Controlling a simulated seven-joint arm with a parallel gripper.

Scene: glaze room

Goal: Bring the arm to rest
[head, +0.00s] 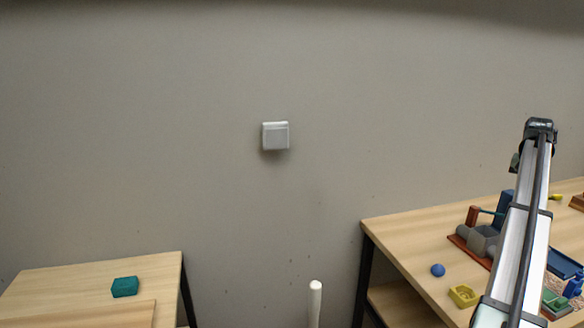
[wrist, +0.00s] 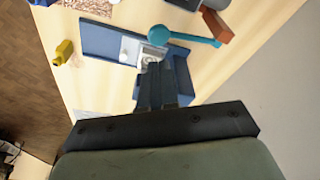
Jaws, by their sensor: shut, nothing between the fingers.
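My gripper (wrist: 163,82) shows in the wrist view with its dark fingers together and nothing between them. It hangs over the wooden table, above or in front of a blue piece and a teal rod with a round end (wrist: 182,37); I cannot tell the gap between them. In the head view my arm rises over the right-hand table (head: 405,238), and its gripper cannot be made out clearly there.
A blue tray (wrist: 97,40) and a yellow bottle-like piece (wrist: 63,52) lie near the fingers. A blue ball (head: 438,270) and a yellow block (head: 464,296) lie beside my arm. A teal block (head: 125,287) sits on the left table (head: 60,285). Open space separates the tables.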

